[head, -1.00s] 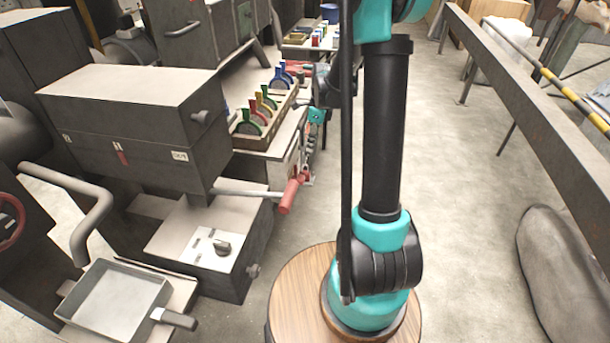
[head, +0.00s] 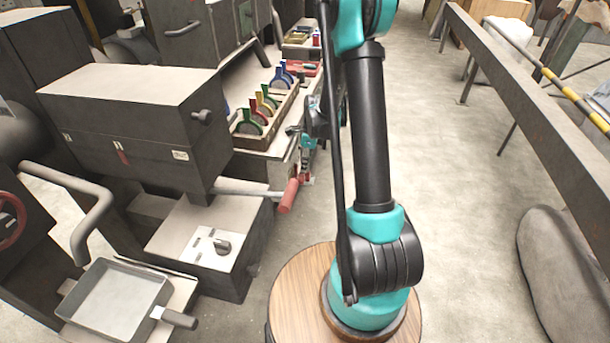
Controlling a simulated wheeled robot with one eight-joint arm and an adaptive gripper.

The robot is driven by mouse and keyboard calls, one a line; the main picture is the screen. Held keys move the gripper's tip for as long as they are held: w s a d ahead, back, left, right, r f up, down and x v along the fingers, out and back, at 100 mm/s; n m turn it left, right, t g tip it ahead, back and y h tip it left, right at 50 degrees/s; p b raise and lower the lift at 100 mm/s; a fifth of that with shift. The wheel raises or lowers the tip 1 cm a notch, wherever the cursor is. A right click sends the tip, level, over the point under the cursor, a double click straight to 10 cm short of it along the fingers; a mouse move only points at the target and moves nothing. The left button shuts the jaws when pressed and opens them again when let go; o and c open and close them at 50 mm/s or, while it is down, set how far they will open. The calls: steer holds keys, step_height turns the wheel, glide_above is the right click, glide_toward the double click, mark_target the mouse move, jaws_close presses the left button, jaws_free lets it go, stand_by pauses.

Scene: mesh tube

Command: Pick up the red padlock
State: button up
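I cannot clearly make out a red padlock in the head view. A small red and blue item (head: 317,40) stands at the far end of the bench, too small to identify. My arm rises in the middle of the view and its upper part leaves the top edge. Its far end comes down behind the arm, beside the bench's right edge. My gripper (head: 296,132) seems to be there, small and partly hidden, near the tray's right side. I cannot tell whether its fingers are open or hold anything.
A bench tray (head: 250,141) holds several coloured-handled items. A red tray (head: 306,68) lies behind it. A red-handled lever (head: 289,194) sticks out from the grey machine (head: 140,110) at left. A long beam (head: 530,95) runs along the right. Floor between is clear.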

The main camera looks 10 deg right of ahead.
steer(key=shift+c, duration=0.6)
jaws_close()
